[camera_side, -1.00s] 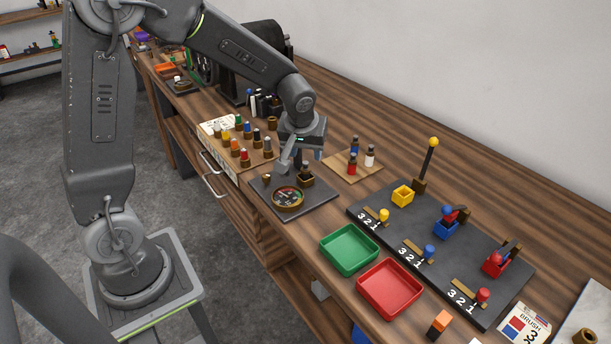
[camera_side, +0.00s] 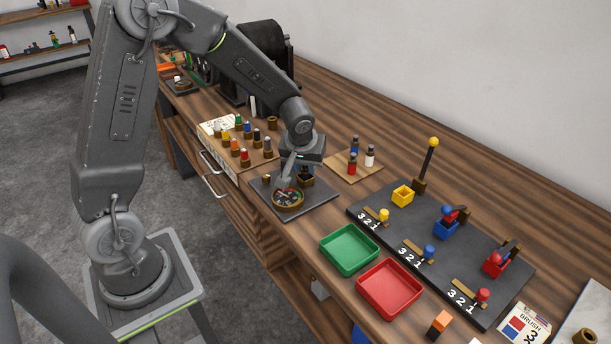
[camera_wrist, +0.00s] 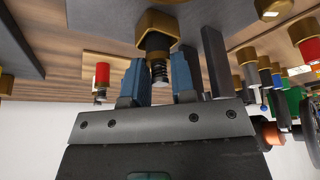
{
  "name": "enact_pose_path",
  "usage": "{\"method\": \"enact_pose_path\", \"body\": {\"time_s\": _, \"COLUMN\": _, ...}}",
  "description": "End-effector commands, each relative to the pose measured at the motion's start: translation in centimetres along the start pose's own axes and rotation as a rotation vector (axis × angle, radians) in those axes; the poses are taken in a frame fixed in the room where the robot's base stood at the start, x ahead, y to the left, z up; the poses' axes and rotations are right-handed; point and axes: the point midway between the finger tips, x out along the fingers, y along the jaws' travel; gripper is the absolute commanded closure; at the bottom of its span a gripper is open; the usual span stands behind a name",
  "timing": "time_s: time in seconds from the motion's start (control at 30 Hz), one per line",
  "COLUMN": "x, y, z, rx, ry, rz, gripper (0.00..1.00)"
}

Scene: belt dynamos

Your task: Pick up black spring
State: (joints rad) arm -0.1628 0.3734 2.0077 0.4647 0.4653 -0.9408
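The black spring (camera_wrist: 159,74) shows in the wrist view as dark coils at the end of a black stem on a brass base (camera_wrist: 157,22). My gripper (camera_wrist: 159,62) has its two blue fingers on either side of the coils, apart from each other. Contact with the spring cannot be made out. In the side view my gripper (camera_side: 299,172) is low over the dark mat (camera_side: 322,199), with the brass base (camera_side: 306,181) partly hidden beneath it.
A round brass-rimmed dial (camera_side: 288,200) lies close in front of my gripper. A rack of coloured pegs (camera_side: 240,150) stands to the left. A small board with bottles (camera_side: 355,164) is to the right. Green (camera_side: 349,250) and red (camera_side: 389,288) trays lie nearer the front.

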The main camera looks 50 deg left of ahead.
Motion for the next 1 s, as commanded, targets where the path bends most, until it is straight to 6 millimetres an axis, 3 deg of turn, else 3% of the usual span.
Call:
{"method": "enact_pose_path", "body": {"time_s": 0.2, "x": 0.0, "y": 0.0, "z": 0.0, "rx": 0.000, "ry": 0.000, "rz": 0.000, "gripper": 0.99}}
{"method": "enact_pose_path", "body": {"time_s": 0.53, "x": -0.7, "y": 0.0, "z": -0.3, "rx": -0.001, "ry": 0.003, "rz": 0.001, "gripper": 1.00}}
{"method": "enact_pose_path", "body": {"time_s": 1.0, "x": -8.2, "y": 0.1, "z": -3.5, "rx": -0.002, "ry": 0.004, "rz": 0.002, "gripper": 1.00}}
